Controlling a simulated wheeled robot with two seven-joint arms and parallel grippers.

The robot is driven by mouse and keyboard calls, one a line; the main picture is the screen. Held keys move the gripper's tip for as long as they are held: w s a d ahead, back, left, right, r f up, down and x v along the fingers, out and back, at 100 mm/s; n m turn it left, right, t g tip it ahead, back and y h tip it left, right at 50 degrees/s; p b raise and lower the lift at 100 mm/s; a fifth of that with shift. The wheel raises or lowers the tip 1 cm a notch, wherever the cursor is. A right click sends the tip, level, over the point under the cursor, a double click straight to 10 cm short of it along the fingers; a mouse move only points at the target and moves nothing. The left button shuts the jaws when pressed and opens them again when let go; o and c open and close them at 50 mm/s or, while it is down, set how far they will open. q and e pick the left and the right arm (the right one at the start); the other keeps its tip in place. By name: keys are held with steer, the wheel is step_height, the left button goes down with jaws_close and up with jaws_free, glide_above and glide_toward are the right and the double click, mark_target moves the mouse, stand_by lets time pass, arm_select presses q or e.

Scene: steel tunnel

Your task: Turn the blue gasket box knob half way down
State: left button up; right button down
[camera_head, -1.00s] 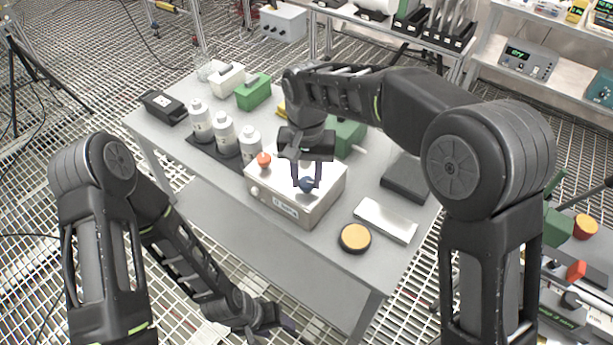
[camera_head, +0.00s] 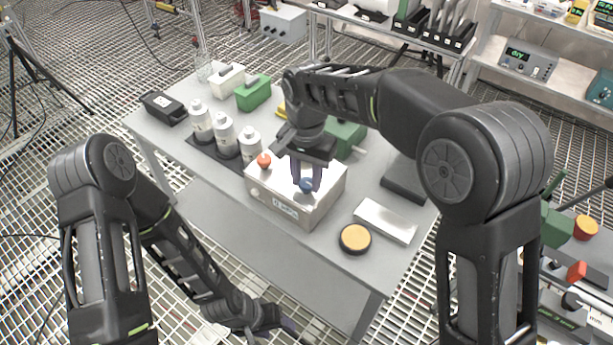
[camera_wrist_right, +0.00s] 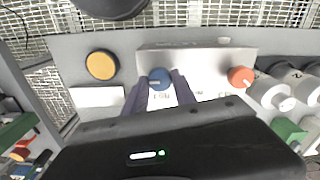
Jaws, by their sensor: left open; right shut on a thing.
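The gasket box (camera_head: 283,207) is a pale metal box on the table, with an orange-red knob (camera_head: 264,160) and a blue knob (camera_head: 307,185) on top. In the right wrist view the blue knob (camera_wrist_right: 160,77) sits between the fingertips, with a pale mark toward its left side; the orange-red knob (camera_wrist_right: 240,77) is to the right. My right gripper (camera_head: 306,182) points down and is shut on the blue knob, fingers on both sides of it. My left gripper (camera_head: 283,325) is open and empty, low in front of the table, away from the box.
Several white bottles (camera_head: 225,135) stand left of the box. A yellow-topped round item (camera_head: 355,238) and a flat silver block (camera_head: 385,221) lie to the right. A green box (camera_head: 253,93) and a black case (camera_head: 164,107) are farther back.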

mark_target(307, 182)
steer(key=c, duration=1)
jaws_free()
steer(key=shift+r+b, duration=0.4)
steer(key=shift+r, duration=3.5)
